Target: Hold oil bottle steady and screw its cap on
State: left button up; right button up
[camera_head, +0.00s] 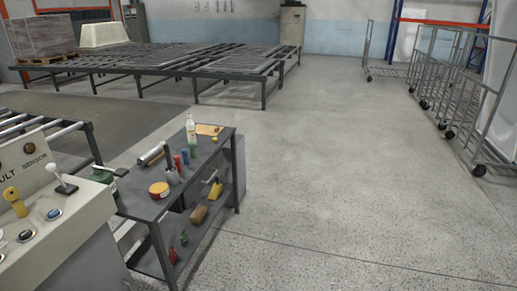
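A dark metal workbench (143,206) stands left of centre. On its top, near the far left edge, stands a small pale upright bottle (191,131) with a narrow neck, which may be the oil bottle. It is too small to tell whether a cap sits on it, and I cannot pick out a loose cap. A dark green container (104,178) with a pale label is by the bench's left end, partly hidden by the control console. Neither of my grippers is in view.
The bench top also holds a yellow-and-red round tin (159,189), a red can (178,162) and a grey roll (151,153). A control console (62,222) stands in front at left. Roller conveyors (200,62) lie behind, wheeled cage trolleys (450,95) at right. The floor (340,170) is clear.

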aim_at(192, 132)
jog(key=i+l+u, duration=0.5)
jog(key=i, duration=0.2)
jog(key=i+l+u, duration=0.15)
jog(key=u, duration=0.3)
jog(key=i+l+u, duration=0.15)
jog(key=u, duration=0.3)
jog(key=i+l+u, duration=0.15)
jog(key=u, duration=0.35)
jog(key=i+l+u, duration=0.2)
jog(key=l, duration=1.25)
jog(key=l+u, duration=0.25)
jog(key=l, duration=1.2)
